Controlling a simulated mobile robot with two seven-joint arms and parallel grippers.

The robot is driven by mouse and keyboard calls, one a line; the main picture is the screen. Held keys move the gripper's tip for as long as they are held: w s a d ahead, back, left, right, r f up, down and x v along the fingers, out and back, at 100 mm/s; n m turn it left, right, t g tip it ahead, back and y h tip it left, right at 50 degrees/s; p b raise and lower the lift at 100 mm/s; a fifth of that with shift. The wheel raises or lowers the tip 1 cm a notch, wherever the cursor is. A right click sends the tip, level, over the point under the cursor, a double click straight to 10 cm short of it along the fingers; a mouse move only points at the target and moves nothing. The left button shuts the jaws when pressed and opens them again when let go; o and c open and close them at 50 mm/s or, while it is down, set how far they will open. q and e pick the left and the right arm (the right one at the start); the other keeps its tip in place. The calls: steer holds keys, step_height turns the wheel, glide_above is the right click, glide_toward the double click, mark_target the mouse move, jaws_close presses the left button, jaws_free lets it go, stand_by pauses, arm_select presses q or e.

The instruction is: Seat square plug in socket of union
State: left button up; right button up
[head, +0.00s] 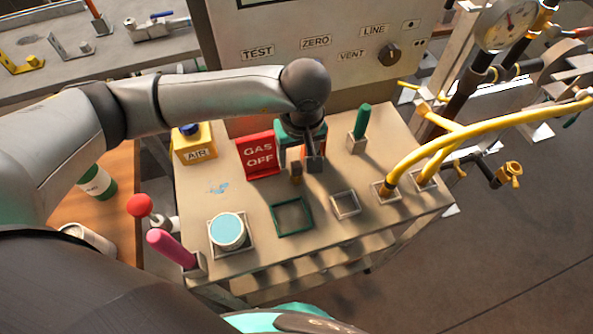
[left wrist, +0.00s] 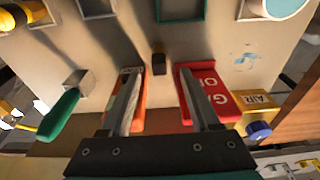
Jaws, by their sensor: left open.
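My left gripper (head: 304,166) is open over the back middle of the work table, its fingers pointing down. In the left wrist view its two fingers (left wrist: 158,72) stand apart with a gap between them. A small brown block with a dark top (head: 296,172), which looks like the square plug, stands upright by the fingers. It also shows in the left wrist view (left wrist: 158,63), in line with the gap, just beyond the fingertips, and not gripped. An orange part (left wrist: 138,118) is partly hidden behind the fingers. I cannot tell which piece is the union. My right gripper is not in view.
A red GAS OFF sign (head: 258,156) stands close beside the gripper. A yellow AIR box (head: 195,145), green-handled piece (head: 361,121), green frame (head: 274,219), grey frame (head: 345,204), cyan-topped jar (head: 228,231) and yellow hoses (head: 440,137) surround it. The gauge panel (head: 330,48) rises behind.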

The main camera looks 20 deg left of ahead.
mark_target(296, 164)
arm_select(q)
steer(key=f, duration=0.3)
steer(key=w+f, duration=0.1)
steer(key=f, duration=0.1)
steer(key=shift+a, duration=0.25)
jaws_close()
stand_by(0.5)
